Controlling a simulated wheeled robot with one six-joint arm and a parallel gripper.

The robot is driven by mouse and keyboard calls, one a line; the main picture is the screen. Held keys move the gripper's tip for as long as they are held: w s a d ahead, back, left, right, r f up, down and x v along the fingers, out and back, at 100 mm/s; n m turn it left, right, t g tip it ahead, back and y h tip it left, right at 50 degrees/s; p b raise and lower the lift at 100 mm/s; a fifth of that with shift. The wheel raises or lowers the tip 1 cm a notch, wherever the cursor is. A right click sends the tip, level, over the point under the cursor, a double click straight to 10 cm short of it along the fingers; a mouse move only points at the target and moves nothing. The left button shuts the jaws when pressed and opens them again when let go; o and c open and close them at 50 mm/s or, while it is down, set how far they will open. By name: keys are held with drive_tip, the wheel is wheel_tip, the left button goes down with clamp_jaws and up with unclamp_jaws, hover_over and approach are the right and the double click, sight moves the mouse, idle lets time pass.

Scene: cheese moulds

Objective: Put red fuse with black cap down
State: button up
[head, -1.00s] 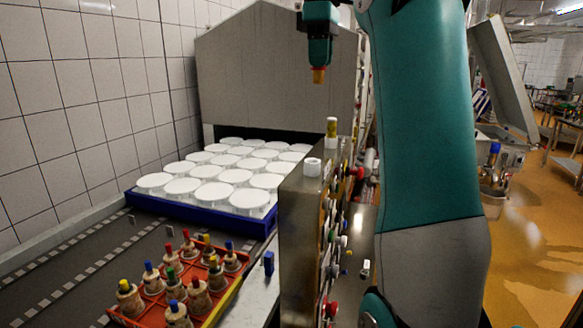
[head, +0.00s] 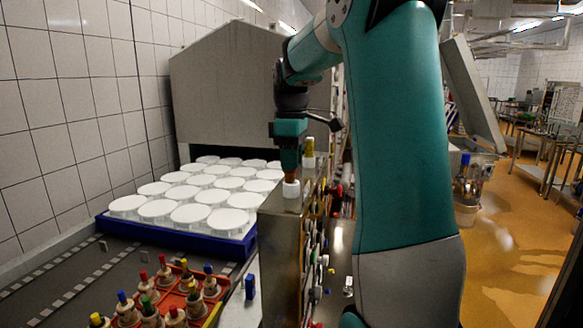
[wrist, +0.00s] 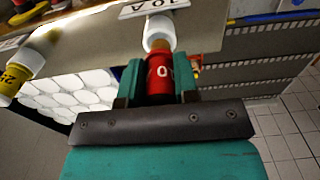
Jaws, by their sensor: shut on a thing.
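My gripper (head: 290,163) is shut on the red fuse (wrist: 160,74), which points down from its jaws above the metal cabinet (head: 285,228). In the head view only its orange-brown lower end (head: 290,179) shows. That end is at the white socket (head: 291,189) on the cabinet top. In the wrist view the fuse lines up with the white socket (wrist: 158,33) and appears to meet it; I cannot tell how far it is in. The jaws hide the fuse's black cap.
A yellow fuse (head: 309,147) stands on the cabinet top just behind. A "10 A" label (wrist: 153,8) is beside the socket. Left are a blue tray (head: 190,240) of white moulds and a red crate (head: 208,312) of several capped fuses. Knobs stick out from the cabinet's right face.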

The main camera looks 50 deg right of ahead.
wheel_tip(320, 180, down, 3)
drive_tip(key=shift+r, duration=0.2)
drive_tip(key=shift+c, duration=0.4)
drive_tip(key=o, duration=1)
